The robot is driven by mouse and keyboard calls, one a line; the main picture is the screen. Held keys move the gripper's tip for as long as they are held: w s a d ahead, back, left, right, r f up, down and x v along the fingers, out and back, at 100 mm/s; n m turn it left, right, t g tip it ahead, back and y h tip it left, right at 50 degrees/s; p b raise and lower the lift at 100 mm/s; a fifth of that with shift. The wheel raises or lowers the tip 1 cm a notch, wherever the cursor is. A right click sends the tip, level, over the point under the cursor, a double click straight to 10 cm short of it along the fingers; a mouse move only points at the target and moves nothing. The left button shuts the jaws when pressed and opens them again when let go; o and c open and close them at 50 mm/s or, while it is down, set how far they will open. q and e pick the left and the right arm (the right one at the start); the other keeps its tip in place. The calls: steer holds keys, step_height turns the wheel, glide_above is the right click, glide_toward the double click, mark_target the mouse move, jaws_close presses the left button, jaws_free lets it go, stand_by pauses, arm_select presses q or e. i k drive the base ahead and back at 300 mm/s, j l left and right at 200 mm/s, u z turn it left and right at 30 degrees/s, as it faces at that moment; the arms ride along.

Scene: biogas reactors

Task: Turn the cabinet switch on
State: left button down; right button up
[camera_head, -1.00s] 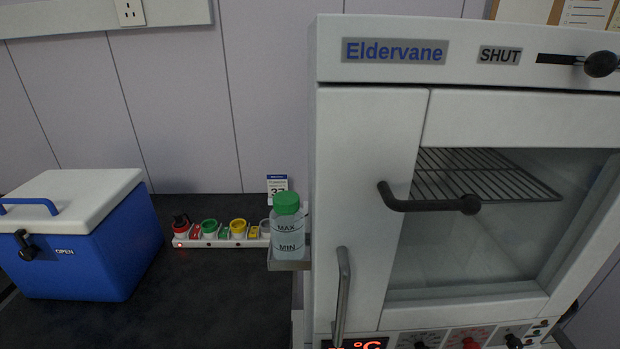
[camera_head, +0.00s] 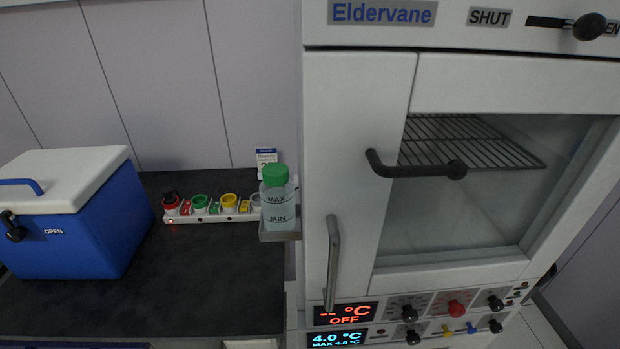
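The white Eldervane cabinet (camera_head: 358,150) stands at the right, with a glass door (camera_head: 470,190) and a black door handle (camera_head: 415,168). Its control panel is at the bottom. A red display (camera_head: 345,314) there reads "-- °C OFF". Beside it are a black knob (camera_head: 408,309), a red knob (camera_head: 457,308) and another black knob (camera_head: 495,302). Which one is the switch I cannot tell. A slider with a black knob (camera_head: 589,27) sits at the top right, by the SHUT label. Neither of my grippers is in view.
A blue display (camera_head: 338,338) reads 4.0 °C, with more knobs in a lower row. A blue cooler box (camera_head: 95,235) and a power strip (camera_head: 215,214) are on the dark bench (camera_head: 180,290). A green-capped bottle (camera_head: 278,205) sits in a holder on the cabinet's left side.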

mark_target(495, 304)
steer(key=l+z, duration=0.1)
steer(key=z, duration=0.35)
steer(key=l+z, duration=0.15)
steer(key=z, duration=0.35)
steer(key=i+j, duration=0.05)
